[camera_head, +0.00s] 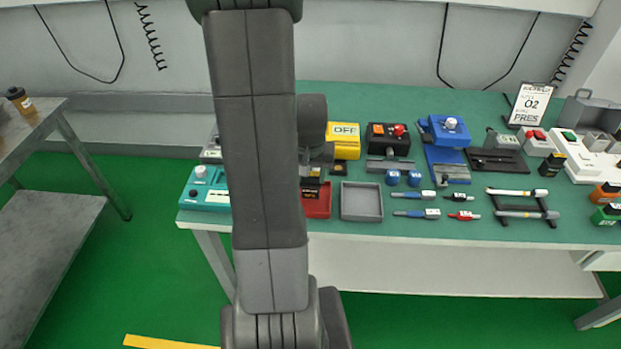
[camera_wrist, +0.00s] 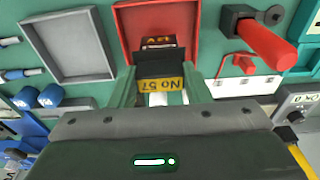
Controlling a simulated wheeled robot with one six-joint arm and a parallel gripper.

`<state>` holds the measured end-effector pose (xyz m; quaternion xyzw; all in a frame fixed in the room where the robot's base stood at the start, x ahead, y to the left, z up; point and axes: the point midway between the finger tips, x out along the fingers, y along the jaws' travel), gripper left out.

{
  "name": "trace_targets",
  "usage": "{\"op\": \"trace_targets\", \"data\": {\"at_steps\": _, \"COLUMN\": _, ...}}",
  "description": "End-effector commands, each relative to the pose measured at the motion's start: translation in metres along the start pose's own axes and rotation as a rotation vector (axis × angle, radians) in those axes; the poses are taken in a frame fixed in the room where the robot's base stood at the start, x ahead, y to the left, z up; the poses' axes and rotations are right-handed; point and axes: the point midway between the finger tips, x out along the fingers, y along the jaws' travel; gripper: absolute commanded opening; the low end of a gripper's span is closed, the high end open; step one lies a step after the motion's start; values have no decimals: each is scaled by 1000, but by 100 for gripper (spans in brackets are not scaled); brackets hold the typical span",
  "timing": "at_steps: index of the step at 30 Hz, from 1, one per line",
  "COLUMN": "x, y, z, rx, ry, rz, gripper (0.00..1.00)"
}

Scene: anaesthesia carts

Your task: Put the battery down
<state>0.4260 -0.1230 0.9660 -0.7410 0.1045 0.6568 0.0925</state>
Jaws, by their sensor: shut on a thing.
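In the head view the battery (camera_head: 311,181) shows small beside my arm, over the back part of the red tray (camera_head: 318,208). My arm hides part of that area.
An empty grey tray (camera_head: 361,215) stands right of the red one. Blue knobs (camera_head: 392,177), a yellow OFF box (camera_head: 343,140) and a teal device (camera_head: 207,193) are near on the green table (camera_head: 330,97). A red-handled fixture (camera_wrist: 265,45) is close to the gripper in the wrist view.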

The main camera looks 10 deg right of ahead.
Motion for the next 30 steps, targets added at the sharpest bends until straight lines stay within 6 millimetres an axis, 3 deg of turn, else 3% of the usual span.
{"op": "trace_targets", "data": {"at_steps": 6, "x": 20, "y": 0, "z": 2, "rx": 0, "ry": 1, "rz": 0, "gripper": 11}}
{"op": "trace_targets", "data": {"at_steps": 18, "x": 26, "y": 0, "z": 2, "rx": 0, "ry": 2, "rz": 0, "gripper": 11}}
{"op": "trace_targets", "data": {"at_steps": 19, "x": 24, "y": 0, "z": 2, "rx": 0, "ry": 1, "rz": 0, "gripper": 49}}
{"op": "trace_targets", "data": {"at_steps": 21, "x": 24, "y": 0, "z": 2, "rx": 0, "ry": 1, "rz": 0, "gripper": 63}}
{"op": "trace_targets", "data": {"at_steps": 30, "x": 23, "y": 0, "z": 2, "rx": 0, "ry": 1, "rz": 0, "gripper": 65}}
